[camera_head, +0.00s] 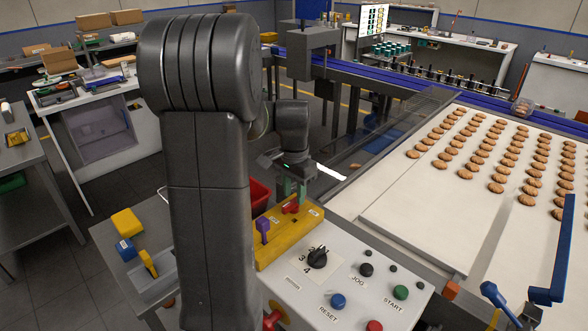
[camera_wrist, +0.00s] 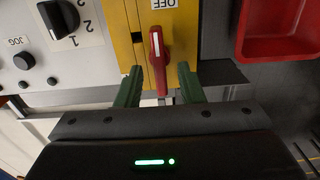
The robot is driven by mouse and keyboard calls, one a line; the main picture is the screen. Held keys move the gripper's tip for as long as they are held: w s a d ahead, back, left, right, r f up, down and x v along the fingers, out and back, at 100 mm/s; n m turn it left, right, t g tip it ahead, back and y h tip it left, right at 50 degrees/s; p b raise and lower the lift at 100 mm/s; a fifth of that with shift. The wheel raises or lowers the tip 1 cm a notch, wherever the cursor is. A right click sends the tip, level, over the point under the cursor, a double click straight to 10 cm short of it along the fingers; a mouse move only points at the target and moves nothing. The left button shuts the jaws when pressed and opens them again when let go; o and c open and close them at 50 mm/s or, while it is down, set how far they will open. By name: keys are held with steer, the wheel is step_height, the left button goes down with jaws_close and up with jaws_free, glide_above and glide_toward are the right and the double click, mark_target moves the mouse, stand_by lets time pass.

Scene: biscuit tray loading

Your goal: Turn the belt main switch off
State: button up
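The red switch handle (camera_wrist: 158,62) sits on a yellow panel (camera_wrist: 120,18) in the wrist view. A white stripe marks the handle, and a label reading OFF (camera_wrist: 162,3) stands beside its far end. My gripper (camera_wrist: 160,82) is open, with its green fingers either side of the handle's near end and gaps to both. No grip on it shows. In the head view the red handle (camera_head: 291,207) is at the far end of the yellow panel (camera_head: 285,240), just under my gripper (camera_head: 290,188). My arm hides part of the surroundings.
A purple lever (camera_head: 263,226) stands on the same panel. The grey control box (camera_head: 345,290) carries a black knob (camera_head: 317,258) and several buttons. A red bin (camera_wrist: 284,52) lies close beside the panel. The white belt (camera_head: 400,205) holds rows of biscuits to the right.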

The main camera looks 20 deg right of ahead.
mark_target(294, 199)
step_height(294, 199, up, 12)
steer(key=shift+b, duration=0.3)
steer(key=shift+f, duration=0.15)
step_height(294, 199, down, 14)
steer(key=shift+r+p, duration=0.15)
steer(key=shift+p, duration=0.3)
steer(key=shift+r, duration=0.1)
stand_by(0.5)
steer(key=shift+f, duration=0.2)
steer(key=shift+n, duration=0.5)
steer(key=n, duration=0.4)
steer(key=shift+r, duration=0.1)
steer(key=n, duration=0.4)
steer(key=shift+n, duration=0.4)
stand_by(0.7)
